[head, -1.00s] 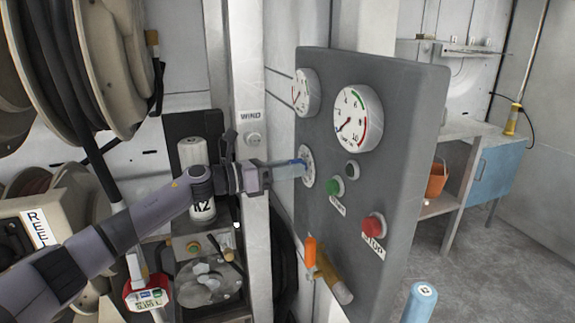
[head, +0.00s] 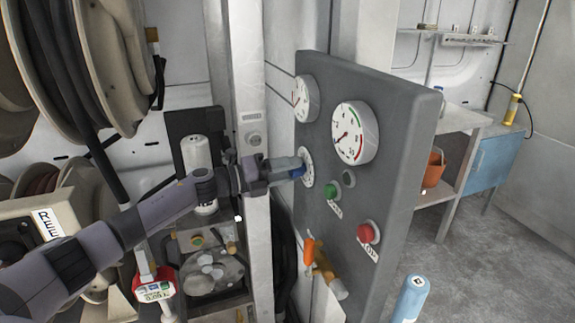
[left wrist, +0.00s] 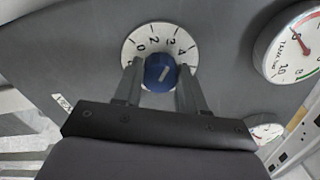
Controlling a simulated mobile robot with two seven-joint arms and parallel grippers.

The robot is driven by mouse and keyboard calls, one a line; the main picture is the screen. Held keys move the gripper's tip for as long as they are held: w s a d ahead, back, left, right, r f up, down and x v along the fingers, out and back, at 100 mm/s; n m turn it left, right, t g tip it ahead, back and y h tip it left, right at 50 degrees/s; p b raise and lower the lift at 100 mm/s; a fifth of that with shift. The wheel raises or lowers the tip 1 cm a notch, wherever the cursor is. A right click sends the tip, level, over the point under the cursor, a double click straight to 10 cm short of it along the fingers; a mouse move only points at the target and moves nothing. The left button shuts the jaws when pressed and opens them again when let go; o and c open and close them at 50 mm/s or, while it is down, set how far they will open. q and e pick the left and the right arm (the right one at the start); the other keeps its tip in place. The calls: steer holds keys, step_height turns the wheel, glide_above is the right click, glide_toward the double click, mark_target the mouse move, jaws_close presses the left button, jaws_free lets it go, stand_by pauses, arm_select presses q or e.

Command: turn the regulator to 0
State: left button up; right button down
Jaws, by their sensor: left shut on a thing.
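The regulator is a blue knob (left wrist: 158,72) with a pale pointer line, set on a white dial (left wrist: 133,47) marked 0, 2 and 4. In the left wrist view the pointer line slants to the upper right, roughly between the 2 and the 4. My left gripper (left wrist: 160,80) is shut on the knob, one finger on each side. In the head view my left gripper (head: 296,167) reaches the dial (head: 307,166) on the grey panel from the left, and its fingers partly cover the blue knob (head: 298,174). My right gripper is not in view.
The grey panel (head: 400,130) also carries a large gauge (head: 355,133), a smaller gauge (head: 305,98), a green button (head: 332,191), a red button (head: 368,232) and an orange-handled valve (head: 309,250). A white post (head: 250,90) stands close behind my left arm.

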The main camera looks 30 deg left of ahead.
arm_select(q)
steer(key=shift+n, duration=7.3)
steer(key=o, duration=1.1)
steer(key=shift+c, duration=0.2)
steer(key=shift+s+a+f, duration=0.15)
steer(key=shift+s+a, duration=0.2)
steer(key=shift+s, duration=0.05)
steer(key=b+v, duration=0.1)
steer(key=v, duration=0.5)
